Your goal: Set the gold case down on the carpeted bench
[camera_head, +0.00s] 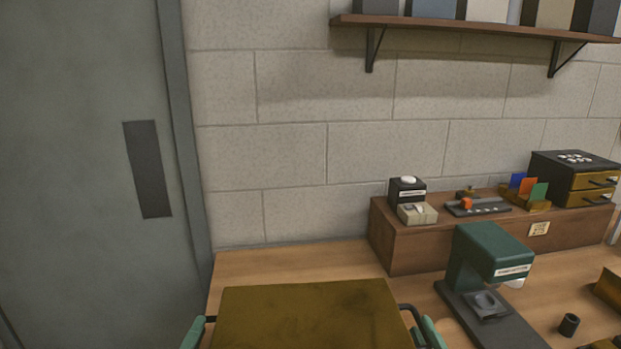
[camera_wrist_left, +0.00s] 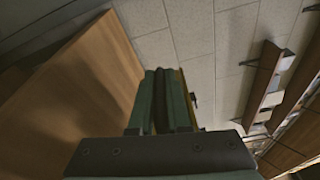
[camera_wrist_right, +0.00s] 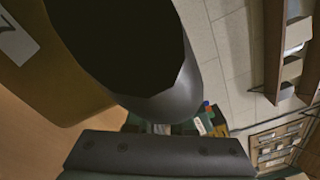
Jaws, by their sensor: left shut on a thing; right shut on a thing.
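The gold case (camera_head: 310,316) is at the bottom middle of the head view, its flat gold-brown top showing. Black handles stick out at its two sides. My left gripper (camera_head: 196,331) is shut on the left handle, and my right gripper (camera_head: 430,333) is shut on the right handle. In the left wrist view my left gripper's green fingers (camera_wrist_left: 163,98) close around a dark part, with a gold sliver beside them. In the right wrist view the gold case (camera_wrist_right: 60,85) shows a white label, and a large dark rounded part hides most of the fingers. No carpeted surface is visible.
A wooden worktop (camera_head: 290,262) lies behind the case. A green machine (camera_head: 490,255) and a small black cup (camera_head: 569,325) stand at the right. A raised wooden box (camera_head: 430,250) carries small items. A grey door (camera_head: 90,170) is at the left, a shelf (camera_head: 470,30) above.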

